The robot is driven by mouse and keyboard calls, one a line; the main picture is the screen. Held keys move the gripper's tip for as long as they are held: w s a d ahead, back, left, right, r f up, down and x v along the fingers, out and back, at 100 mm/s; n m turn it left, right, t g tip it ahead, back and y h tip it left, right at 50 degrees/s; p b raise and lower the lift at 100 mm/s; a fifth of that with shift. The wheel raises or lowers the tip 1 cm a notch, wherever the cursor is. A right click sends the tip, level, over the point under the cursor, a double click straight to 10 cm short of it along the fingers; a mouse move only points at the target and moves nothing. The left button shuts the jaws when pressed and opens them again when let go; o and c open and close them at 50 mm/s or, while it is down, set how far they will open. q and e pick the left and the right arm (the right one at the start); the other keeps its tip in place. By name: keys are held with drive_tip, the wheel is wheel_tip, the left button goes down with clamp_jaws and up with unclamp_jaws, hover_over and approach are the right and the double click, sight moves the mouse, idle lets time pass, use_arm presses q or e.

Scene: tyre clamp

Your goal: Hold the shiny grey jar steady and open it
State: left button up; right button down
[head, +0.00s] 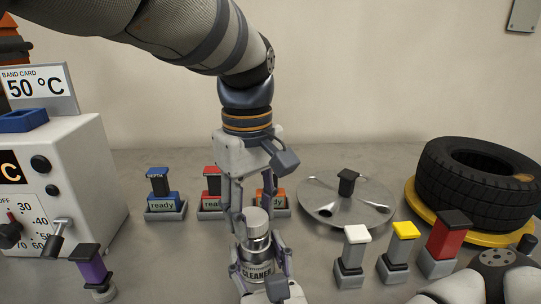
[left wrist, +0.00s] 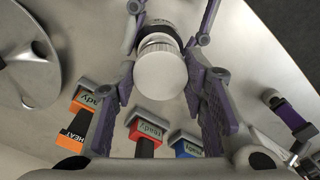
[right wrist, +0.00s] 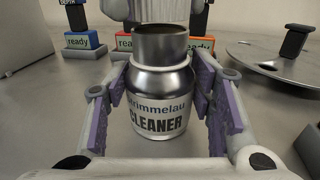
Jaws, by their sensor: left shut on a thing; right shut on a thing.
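The shiny grey jar (right wrist: 160,92), labelled CLEANER, stands upright in front of me; it also shows in the head view (head: 258,252). My right gripper (right wrist: 160,108) is shut on the jar's body, one finger on each side.
Blue (head: 162,192), red (head: 211,190) and orange (head: 270,196) "ready" blocks stand behind the jar. A round metal plate (head: 325,207) and a tyre (head: 475,180) are to the right. White (head: 354,255), yellow (head: 399,250) and red-black (head: 446,240) handles stand front right. A control box (head: 75,160) and purple handle (head: 92,268) are left.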

sight(255, 216)
use_arm(q)
drive_tip(key=shift+d+r, duration=0.1)
drive_tip(key=shift+d, duration=0.05)
wheel_tip(255, 216, up, 4)
drive_tip(key=shift+r, duration=0.1)
use_arm(e)
drive_tip(key=c, duration=0.6)
unclamp_jaws()
drive_tip(key=shift+c, duration=0.2)
